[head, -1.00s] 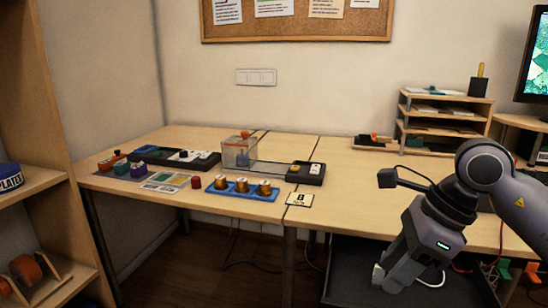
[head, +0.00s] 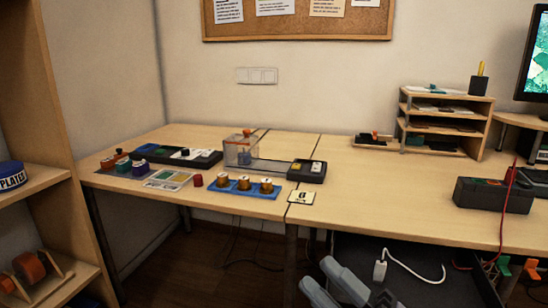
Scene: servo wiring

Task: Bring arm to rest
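My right gripper (head: 318,273) shows at the bottom edge of the head view, low in front of the table (head: 400,195). Its two grey fingers stand apart with a gap between them and nothing visible in it. Most of the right arm is out of the picture. My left gripper and arm are not in view.
On the table are a blue tray (head: 229,188) with copper-coloured spools, a clear box (head: 238,152), a small black unit (head: 307,172) and a black box (head: 495,195) with a red lead. A white plug (head: 380,269) with a cable hangs below the front edge.

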